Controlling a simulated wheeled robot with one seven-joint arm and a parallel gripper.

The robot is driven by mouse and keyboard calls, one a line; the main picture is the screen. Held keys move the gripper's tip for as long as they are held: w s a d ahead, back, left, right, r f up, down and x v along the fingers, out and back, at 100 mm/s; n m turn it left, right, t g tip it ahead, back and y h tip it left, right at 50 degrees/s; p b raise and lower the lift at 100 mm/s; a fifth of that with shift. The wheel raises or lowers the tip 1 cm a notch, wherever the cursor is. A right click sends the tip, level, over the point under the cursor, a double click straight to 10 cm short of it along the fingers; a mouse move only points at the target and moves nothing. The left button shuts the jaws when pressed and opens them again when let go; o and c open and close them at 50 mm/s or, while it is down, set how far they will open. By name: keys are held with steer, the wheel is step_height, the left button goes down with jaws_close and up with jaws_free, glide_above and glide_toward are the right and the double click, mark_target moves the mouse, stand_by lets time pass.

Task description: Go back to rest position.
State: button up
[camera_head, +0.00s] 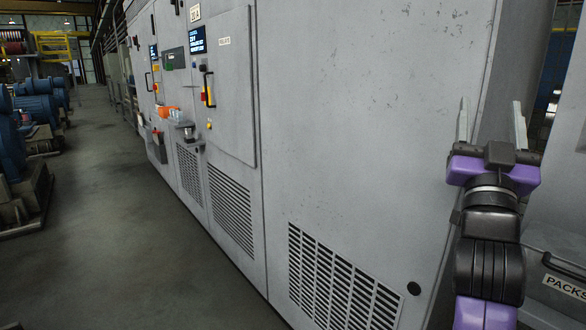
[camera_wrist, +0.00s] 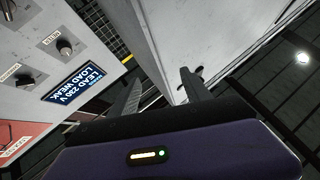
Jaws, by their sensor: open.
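My gripper (camera_head: 491,125) is at the right of the head view, raised upright in front of the grey cabinets. Its two fingers point up, stand apart and hold nothing. In the wrist view the two fingers of my gripper (camera_wrist: 160,95) reach upward into the picture with an empty gap between them. My purple and black arm runs down from it in the head view.
Tall grey cabinets (camera_head: 350,120) fill the middle. A small shelf (camera_head: 187,142) with an orange item sticks out from them. A box marked PACKS (camera_head: 560,283) is at lower right. Blue machines (camera_head: 38,108) stand at left; the floor (camera_head: 110,220) between is clear. A panel with a display (camera_wrist: 78,82) is close in the wrist view.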

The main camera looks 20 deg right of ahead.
steer(key=s+a+f+n+t+y+p, duration=0.2)
steer(key=s+a+f+n+y, duration=0.25)
steer(key=a+f+y, duration=0.5)
steer(key=s+a+f+n+t+y+p, duration=0.1)
steer(key=s+a+f+n+y, duration=0.4)
steer(key=f, duration=0.7)
steer(key=s+a+f+g+y+p, duration=0.1)
steer(key=s+a+f+g, duration=0.1)
steer(key=s, duration=0.6)
steer(key=s+a+f+g+p, duration=0.2)
steer(key=s+a+f+g, duration=0.1)
steer(key=s+f, duration=0.4)
steer(key=s+a+f+m+g+y+p, duration=0.1)
steer(key=s+a+f+g+p, duration=0.1)
steer(key=s, duration=0.8)
step_height(320, 180, down, 3)
steer(key=shift+s+a+f+g+y, duration=0.1)
steer(key=shift+s+a+g+y, duration=0.35)
steer(key=shift+a, duration=0.7)
steer(key=shift+w, duration=0.1)
